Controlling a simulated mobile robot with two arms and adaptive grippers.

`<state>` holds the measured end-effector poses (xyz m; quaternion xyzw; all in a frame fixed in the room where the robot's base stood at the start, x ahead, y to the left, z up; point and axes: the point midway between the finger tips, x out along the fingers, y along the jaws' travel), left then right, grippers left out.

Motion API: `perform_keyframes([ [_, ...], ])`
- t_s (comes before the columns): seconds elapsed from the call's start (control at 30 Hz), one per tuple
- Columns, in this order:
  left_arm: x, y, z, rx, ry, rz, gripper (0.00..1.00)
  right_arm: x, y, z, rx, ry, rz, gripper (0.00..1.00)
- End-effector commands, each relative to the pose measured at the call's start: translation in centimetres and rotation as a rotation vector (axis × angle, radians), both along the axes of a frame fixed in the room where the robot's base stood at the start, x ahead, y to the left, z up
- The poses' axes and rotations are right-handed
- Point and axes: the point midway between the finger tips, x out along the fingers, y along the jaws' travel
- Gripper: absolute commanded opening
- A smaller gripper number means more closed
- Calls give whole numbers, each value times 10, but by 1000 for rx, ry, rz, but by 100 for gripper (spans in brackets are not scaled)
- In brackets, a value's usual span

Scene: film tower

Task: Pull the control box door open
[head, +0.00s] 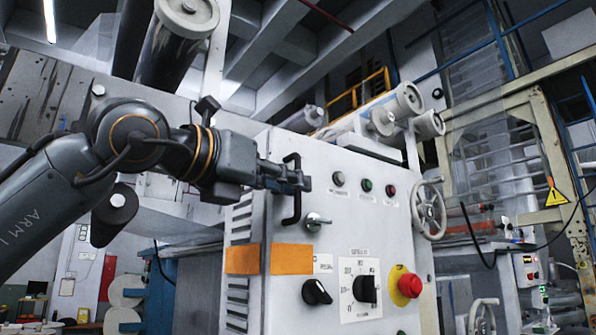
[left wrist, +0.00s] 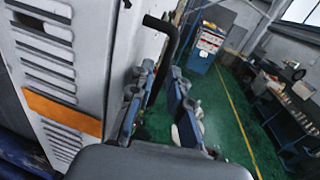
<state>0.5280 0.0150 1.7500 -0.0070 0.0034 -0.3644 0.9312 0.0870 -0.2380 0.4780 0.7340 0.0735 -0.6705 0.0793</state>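The control box (head: 345,240) is a pale grey metal cabinet with knobs, lamps and a red stop button on its front. A black bar handle (head: 293,207) stands out from the left edge of its front door, which looks shut. My left gripper (head: 298,182) is at this handle. In the left wrist view, the upright bar of the handle (left wrist: 166,45) passes between the two fingers of the left gripper (left wrist: 163,80). The fingers are apart, with a gap showing beside the bar. Contact with the bar is hard to judge. My right gripper is not in view.
An orange label (head: 290,259) and a small silver latch (head: 318,222) sit close to the handle. A grey handwheel (head: 429,209) is at the box's right side. In the left wrist view, open green floor (left wrist: 225,120) lies beside the box, with a workbench (left wrist: 285,105) farther right.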

Motion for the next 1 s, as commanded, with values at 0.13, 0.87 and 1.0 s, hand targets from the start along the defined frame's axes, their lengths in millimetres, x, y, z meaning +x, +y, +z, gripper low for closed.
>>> perform_keyframes([
  [0.13, 11, -11, 2, 0, 0, -1, 18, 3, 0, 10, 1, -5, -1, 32],
  [0.87, 15, -14, 0, 0, 0, 0, 0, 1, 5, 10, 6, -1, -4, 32],
  [1.0, 14, -16, -1, 1, -1, 2, 0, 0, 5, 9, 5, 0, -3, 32],
])
